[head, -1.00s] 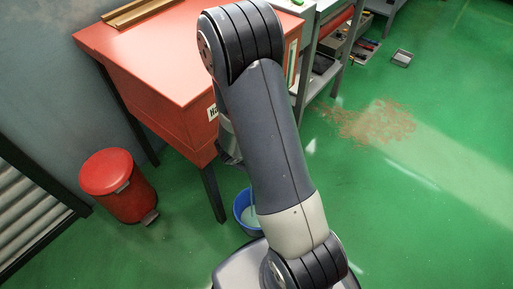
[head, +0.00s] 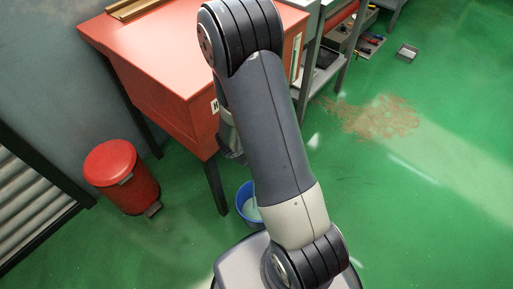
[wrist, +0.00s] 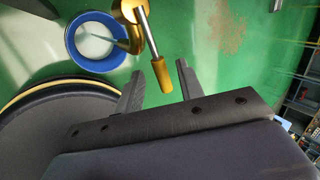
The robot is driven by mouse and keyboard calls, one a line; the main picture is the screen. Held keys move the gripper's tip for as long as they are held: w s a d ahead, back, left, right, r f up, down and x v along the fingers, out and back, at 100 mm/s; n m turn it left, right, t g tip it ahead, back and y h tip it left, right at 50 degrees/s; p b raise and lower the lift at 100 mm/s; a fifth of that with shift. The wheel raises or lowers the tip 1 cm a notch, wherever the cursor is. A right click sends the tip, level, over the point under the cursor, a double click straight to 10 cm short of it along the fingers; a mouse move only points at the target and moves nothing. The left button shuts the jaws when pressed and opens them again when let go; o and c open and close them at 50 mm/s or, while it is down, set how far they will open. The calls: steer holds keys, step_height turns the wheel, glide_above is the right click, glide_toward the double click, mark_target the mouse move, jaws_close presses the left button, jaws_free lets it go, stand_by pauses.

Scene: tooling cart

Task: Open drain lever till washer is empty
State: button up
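The red washer (head: 165,75) is a sloping-topped box on dark legs in the head view. In the wrist view, a brass drain valve (wrist: 127,10) has a metal lever (wrist: 144,30) ending in a brass-coloured grip (wrist: 162,74). My gripper (wrist: 159,80) is open, and the grip's end shows between its two fingertips; I cannot tell contact. A blue bucket (wrist: 70,45) with pale liquid stands on the floor below the valve's spout. The bucket (head: 241,201) is partly hidden by my arm in the head view.
A red pedal bin (head: 121,176) stands left of the washer. A grey shelf unit (head: 312,85) is on its right. The floor at right is otherwise clear.

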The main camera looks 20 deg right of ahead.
steer(key=p+v, duration=0.5)
steer(key=v, duration=0.5)
steer(key=shift+r, duration=0.4)
steer(key=shift+s+a+f, duration=0.1)
steer(key=b+x, duration=0.5)
steer(key=x, duration=0.6)
steer(key=shift+b, duration=0.35)
steer(key=shift+a+r+p, duration=0.1)
steer(key=shift+r+p, duration=0.1)
steer(key=shift+p, duration=0.15)
